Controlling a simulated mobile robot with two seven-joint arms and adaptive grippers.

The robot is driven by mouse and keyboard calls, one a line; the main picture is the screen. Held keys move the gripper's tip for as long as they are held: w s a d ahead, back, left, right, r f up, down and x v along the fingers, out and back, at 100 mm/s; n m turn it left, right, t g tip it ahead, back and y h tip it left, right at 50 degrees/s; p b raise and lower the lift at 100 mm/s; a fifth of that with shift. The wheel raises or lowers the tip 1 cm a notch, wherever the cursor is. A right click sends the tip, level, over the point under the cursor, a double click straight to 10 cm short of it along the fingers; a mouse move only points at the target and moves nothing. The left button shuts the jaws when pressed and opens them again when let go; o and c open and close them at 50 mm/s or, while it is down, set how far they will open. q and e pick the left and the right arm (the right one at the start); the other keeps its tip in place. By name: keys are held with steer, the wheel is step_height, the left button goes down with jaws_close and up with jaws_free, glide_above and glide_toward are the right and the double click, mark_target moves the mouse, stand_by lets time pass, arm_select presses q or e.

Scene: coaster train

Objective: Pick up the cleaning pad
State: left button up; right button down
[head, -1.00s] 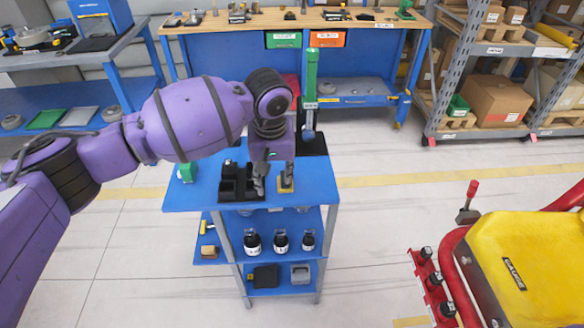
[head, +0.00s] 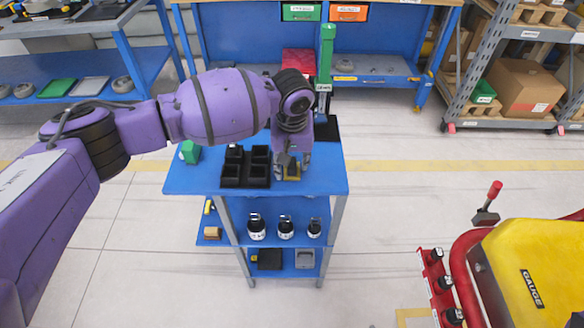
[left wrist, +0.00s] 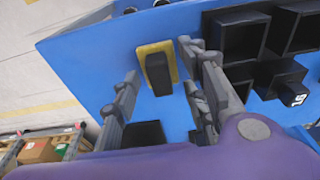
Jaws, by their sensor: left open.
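The cleaning pad (head: 291,177) is a small yellow block with a black grip on top. It lies on the blue cart top near the front edge, partly hidden by my gripper in the head view. In the left wrist view the pad (left wrist: 157,70) shows whole, with its dark grip standing upward. My left gripper (head: 294,164) is above the pad and points down. In the left wrist view the left gripper (left wrist: 160,66) has its fingers apart, one on each side of the pad, holding nothing. My right gripper is not in view.
A black compartment tray (head: 245,181) stands close beside the pad. A green block (head: 190,152) sits at the cart's left, and a green column (head: 325,60) rises behind. Bottles (head: 286,229) stand on the shelf below. A yellow machine (head: 535,265) is at lower right.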

mark_target(292, 164)
arm_select(q)
steer(key=shift+c, duration=0.5)
jaws_close()
steer(key=shift+r, duration=0.1)
step_height(292, 164, up, 10)
steer(key=shift+p, duration=0.35)
